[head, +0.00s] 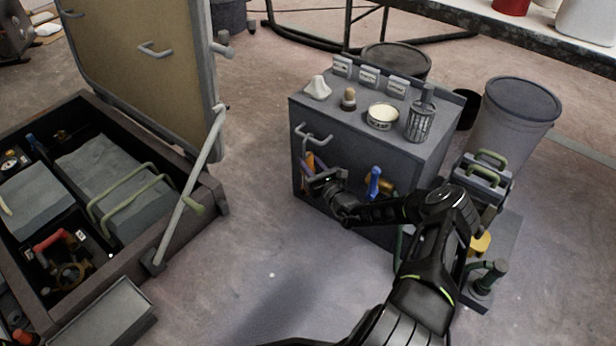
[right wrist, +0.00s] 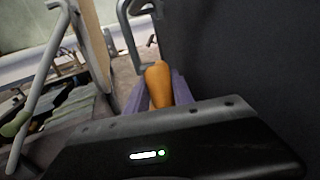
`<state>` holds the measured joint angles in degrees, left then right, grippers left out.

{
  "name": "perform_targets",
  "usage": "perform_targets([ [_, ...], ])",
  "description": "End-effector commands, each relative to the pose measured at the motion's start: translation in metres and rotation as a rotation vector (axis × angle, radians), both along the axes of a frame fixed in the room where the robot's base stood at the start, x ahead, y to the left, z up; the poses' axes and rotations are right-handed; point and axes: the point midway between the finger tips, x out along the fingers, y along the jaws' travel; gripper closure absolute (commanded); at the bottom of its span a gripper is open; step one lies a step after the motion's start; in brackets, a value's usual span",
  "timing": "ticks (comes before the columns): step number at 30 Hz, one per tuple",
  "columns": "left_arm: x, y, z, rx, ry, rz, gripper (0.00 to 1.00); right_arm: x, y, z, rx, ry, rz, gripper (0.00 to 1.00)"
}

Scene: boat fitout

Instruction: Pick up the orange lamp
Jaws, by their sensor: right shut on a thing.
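The orange lamp (head: 309,161) shows as a small orange piece in front of the grey cabinet's face, below its handle. In the right wrist view the orange lamp (right wrist: 158,86) has a rounded, tapering body and stands between the two purple-grey fingers. My right gripper (head: 307,170) is shut on it, close to the cabinet front; it also shows in the right wrist view (right wrist: 157,96). The lamp's lower part is hidden by the gripper body. I cannot tell whether the lamp touches the cabinet. My left gripper is not in view.
The grey cabinet (head: 345,145) carries a tin (head: 382,116), a mesh cup (head: 420,122) and small items. A blue-handled tool (head: 374,182) is on its front. An open chest (head: 215,200) stands left. A bin (head: 515,120) stands behind right. Floor between chest and cabinet is clear.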

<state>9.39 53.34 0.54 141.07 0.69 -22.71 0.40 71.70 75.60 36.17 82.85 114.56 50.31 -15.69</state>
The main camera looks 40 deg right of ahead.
Motion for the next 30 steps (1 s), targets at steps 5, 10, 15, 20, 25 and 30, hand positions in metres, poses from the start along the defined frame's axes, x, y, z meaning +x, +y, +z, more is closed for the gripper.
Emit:
perform_targets([
  [5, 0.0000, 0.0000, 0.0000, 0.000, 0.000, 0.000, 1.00, 0.0000, 0.0004, -0.0001, 0.000, 0.000, 0.001, 1.00],
  [10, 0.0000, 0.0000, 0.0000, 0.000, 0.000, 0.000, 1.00, 0.0000, 0.0004, -0.0001, 0.000, 0.000, 0.001, 1.00],
  [15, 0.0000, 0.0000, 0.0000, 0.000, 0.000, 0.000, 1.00, 0.0000, 0.0005, -0.0001, 0.000, 0.000, 0.001, 1.00],
  [20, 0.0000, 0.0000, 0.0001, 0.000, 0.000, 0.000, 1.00, 0.0005, 0.0003, 0.0015, -0.001, -0.003, 0.001, 1.00],
  [25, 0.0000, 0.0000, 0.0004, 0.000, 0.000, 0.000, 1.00, 0.0005, 0.0004, 0.0017, -0.001, -0.003, 0.001, 1.00],
  [30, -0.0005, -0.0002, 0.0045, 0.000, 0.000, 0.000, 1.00, 0.0006, 0.0002, 0.0075, -0.001, -0.003, 0.001, 1.00],
])
